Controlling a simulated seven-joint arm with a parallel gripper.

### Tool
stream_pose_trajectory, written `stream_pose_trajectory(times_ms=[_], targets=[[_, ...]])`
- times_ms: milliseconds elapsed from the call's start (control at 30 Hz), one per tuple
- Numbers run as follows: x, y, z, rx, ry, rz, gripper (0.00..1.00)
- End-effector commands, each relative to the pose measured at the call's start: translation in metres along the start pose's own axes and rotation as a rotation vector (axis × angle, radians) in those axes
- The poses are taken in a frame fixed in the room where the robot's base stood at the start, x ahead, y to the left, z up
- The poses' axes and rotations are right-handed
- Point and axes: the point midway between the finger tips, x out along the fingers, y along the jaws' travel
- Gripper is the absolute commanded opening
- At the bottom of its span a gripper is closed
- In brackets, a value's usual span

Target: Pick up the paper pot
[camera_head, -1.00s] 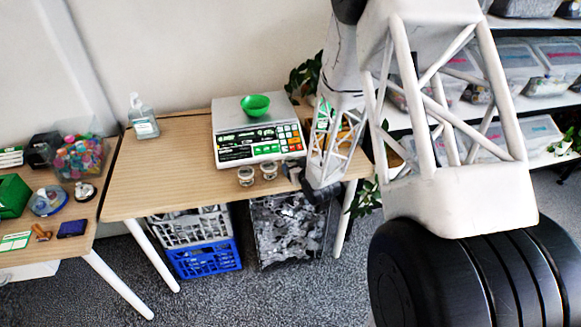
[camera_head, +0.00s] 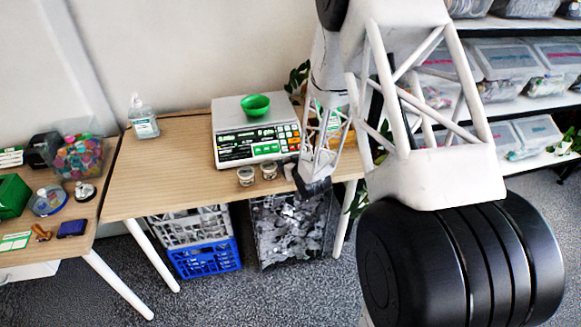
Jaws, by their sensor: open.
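A small pale cup-like thing (camera_head: 289,171), possibly the paper pot, stands near the front edge of the table, right of two small jars. It is too small to be sure what it is. My gripper (camera_head: 303,184) is a dark shape just right of and below it, at the table's front edge. The gap between the fingers is hard to make out, and nothing shows held in it. I cannot tell whether the gripper touches the pale thing.
Two small jars (camera_head: 246,176) (camera_head: 268,170) stand close by on the left. A scale (camera_head: 228,153) bearing a green bowl (camera_head: 256,105) is behind them. A sanitizer bottle (camera_head: 144,122) stands at the back left. Crates (camera_head: 205,262) are under the table. The table's left part is clear.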

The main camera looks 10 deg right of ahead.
Motion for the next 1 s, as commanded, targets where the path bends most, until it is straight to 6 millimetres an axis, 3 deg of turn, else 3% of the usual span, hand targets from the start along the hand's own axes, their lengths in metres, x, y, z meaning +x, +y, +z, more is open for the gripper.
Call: stream_pose_trajectory(times_ms=[233,533,1000], targets=[[-0.0002,0.0001,0.0000,0.000,0.000,0.000,0.73],[-0.0002,0.0001,0.0001,0.000,0.000,0.000,0.30],[-0.0017,0.0002,-0.0049,0.000,0.001,0.000,0.30]])
